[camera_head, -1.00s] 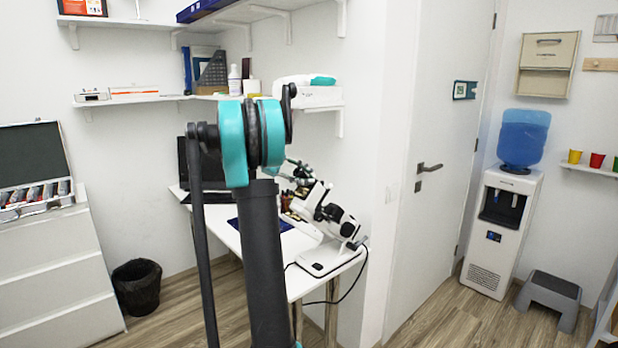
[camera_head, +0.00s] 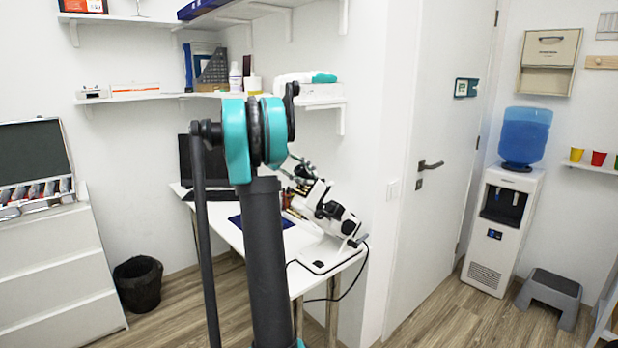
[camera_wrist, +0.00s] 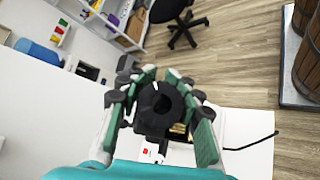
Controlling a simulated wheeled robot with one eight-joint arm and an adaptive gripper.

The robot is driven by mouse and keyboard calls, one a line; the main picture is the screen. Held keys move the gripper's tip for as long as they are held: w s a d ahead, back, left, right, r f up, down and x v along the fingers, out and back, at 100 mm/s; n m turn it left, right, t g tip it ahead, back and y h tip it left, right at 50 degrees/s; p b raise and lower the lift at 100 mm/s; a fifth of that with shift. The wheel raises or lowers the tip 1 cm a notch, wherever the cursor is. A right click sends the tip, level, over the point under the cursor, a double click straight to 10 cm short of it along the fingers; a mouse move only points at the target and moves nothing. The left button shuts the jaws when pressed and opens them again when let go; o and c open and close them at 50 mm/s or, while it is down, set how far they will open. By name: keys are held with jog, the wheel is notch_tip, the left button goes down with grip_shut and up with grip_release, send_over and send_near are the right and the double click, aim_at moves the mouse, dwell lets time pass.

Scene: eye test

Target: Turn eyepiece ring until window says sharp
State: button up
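The white microscope (camera_head: 322,213) with black parts stands tilted on the white desk (camera_head: 216,222). My gripper (camera_head: 303,175) is at its upper end in the head view, partly hidden by my arm. In the wrist view, the black eyepiece ring (camera_wrist: 156,108) sits between the green-padded fingers of my gripper (camera_wrist: 160,74). Another black part shows just beyond the left finger. A small white part with a red mark (camera_wrist: 146,151) lies below the ring. I cannot read any window text.
A black cable (camera_head: 350,287) hangs from the desk's right side. A wall and door (camera_head: 437,130) stand close on the right. Shelves (camera_head: 150,97) are above the desk.

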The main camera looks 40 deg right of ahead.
jog(key=o, duration=0.4)
jog(key=shift+c, duration=0.2)
notch_tip(320, 180, up, 10)
dwell(0.4)
